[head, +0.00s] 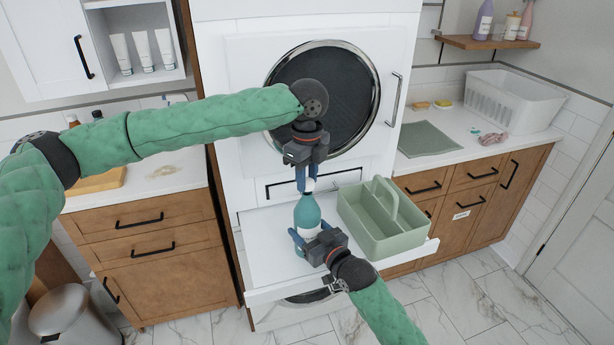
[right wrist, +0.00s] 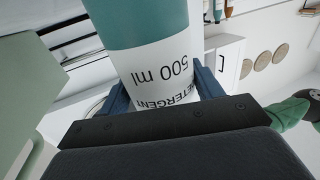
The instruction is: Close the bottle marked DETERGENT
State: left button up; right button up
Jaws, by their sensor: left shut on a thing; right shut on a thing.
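The teal and white bottle (head: 307,213) stands upright on the pulled-out white shelf (head: 272,262) below the round appliance door. In the right wrist view its label (right wrist: 170,88) reads "500 ml" and "DETERGENT". My right gripper (head: 309,238) is shut on the bottle's lower body, with a blue finger on each side. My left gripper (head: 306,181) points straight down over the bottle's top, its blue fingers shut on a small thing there. The fingers hide most of it, so I cannot tell whether the cap is seated on the neck.
A green caddy (head: 385,243) with a handle stands on the shelf close to the right of the bottle. The round-doored appliance (head: 325,95) rises behind. The right counter holds a grey-green mat (head: 427,139) and a white basket (head: 512,98).

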pick_arm(q)
jog(key=shift+f, duration=0.85)
jog(key=shift+f, duration=0.55)
pick_arm(e)
jog(key=c, duration=0.5)
pick_arm(q)
jog(key=m, duration=0.5)
jog(key=shift+m, duration=0.4)
jog(key=m, duration=0.5)
jog(key=shift+m, duration=0.3)
jog(key=m, duration=0.5)
jog(key=shift+m, duration=0.3)
jog(key=m, duration=0.5)
jog(key=shift+w+m, duration=0.1)
jog(key=shift+m, duration=0.3)
jog(key=o, duration=0.9)
